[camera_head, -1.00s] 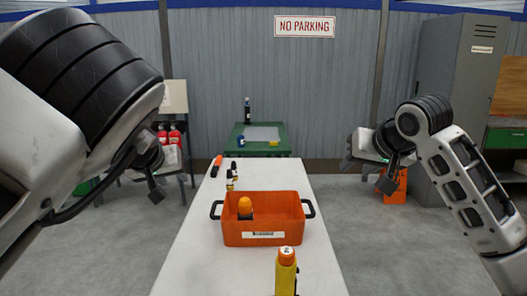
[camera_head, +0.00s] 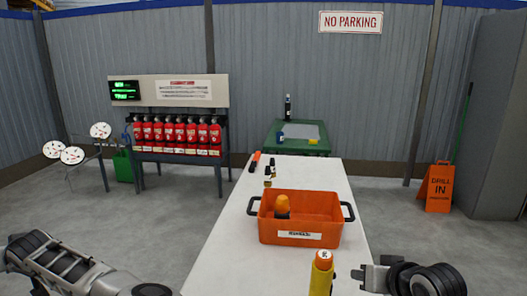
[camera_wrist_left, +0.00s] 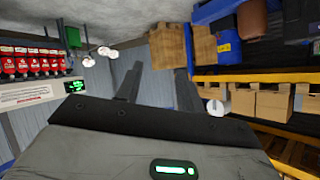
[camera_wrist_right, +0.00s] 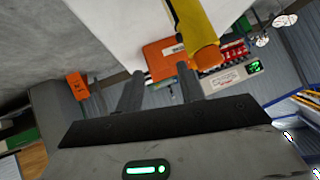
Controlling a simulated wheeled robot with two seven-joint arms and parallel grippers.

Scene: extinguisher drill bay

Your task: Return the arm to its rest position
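My left arm (camera_head: 65,265) is low at the bottom left of the head view, left of the white table. Its gripper is open and empty in the left wrist view (camera_wrist_left: 158,70), with a gap between the fingers. My right gripper (camera_head: 372,276) is low at the table's right side in the head view, right of a yellow bottle with an orange cap (camera_head: 322,272). The right gripper is also open and empty in the right wrist view (camera_wrist_right: 160,70). The bottle (camera_wrist_right: 193,30) shows beyond its fingers there; whether they touch is unclear.
An orange bin (camera_head: 300,233) with black handles stands on the white table (camera_head: 235,255), holding an orange-capped bottle (camera_head: 282,206). Small items lie behind it. A rack of red extinguishers (camera_head: 178,135) is at left. An orange drill sign (camera_head: 437,187) stands right. Floor between is clear.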

